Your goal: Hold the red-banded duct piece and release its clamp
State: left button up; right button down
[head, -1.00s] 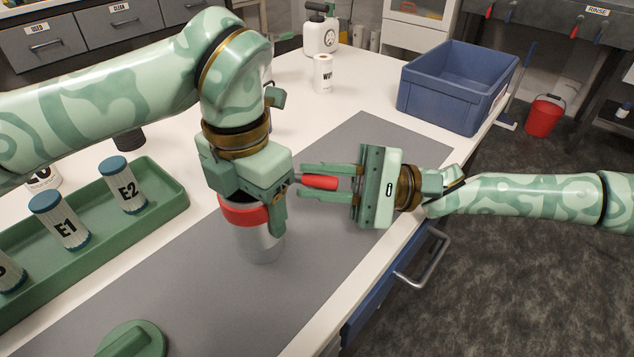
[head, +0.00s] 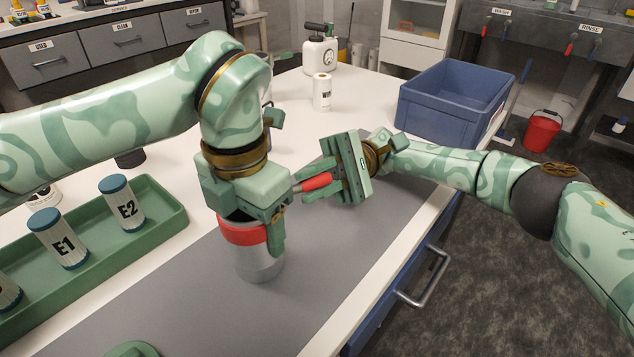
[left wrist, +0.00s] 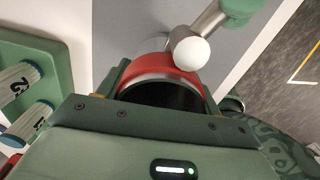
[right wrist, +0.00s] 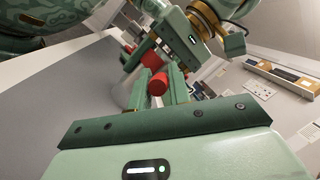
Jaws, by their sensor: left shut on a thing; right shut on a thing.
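The duct piece (head: 259,264) is a silvery cylinder with a red band (head: 240,234), upright on or just above the grey mat. My left gripper (head: 252,222) is shut on it from above and covers its upper part. The left wrist view shows the red band (left wrist: 165,78) and a dark opening between the jaws. The clamp's red handle (head: 316,182) sticks out to the right of the left gripper on a short grey rod. My right gripper (head: 318,184) is shut on this handle, which also shows between its fingers (right wrist: 158,83). The clamp itself is mostly hidden.
A green tray (head: 170,207) with several blue-capped jars stands at the left. A blue crate (head: 440,110) sits at the back right, a paper roll (head: 322,92) at the back. A green round object (head: 133,349) lies at the near edge of view. The mat's right part (head: 340,245) is clear.

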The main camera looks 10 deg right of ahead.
jog(key=shift+w+d+f, duration=0.1)
jog(key=shift+w, duration=0.05)
dwell(0.3)
jog(key=c, duration=1.6)
grip_release()
jog(key=shift+o, duration=0.2)
pick_arm(q)
jog(key=shift+o, duration=0.2)
pick_arm(e)
notch_tip(320, 180, up, 10)
jog(key=shift+r, duration=0.1)
pick_arm(q)
jog(key=o, duration=1.2)
jog(key=shift+f, duration=0.1)
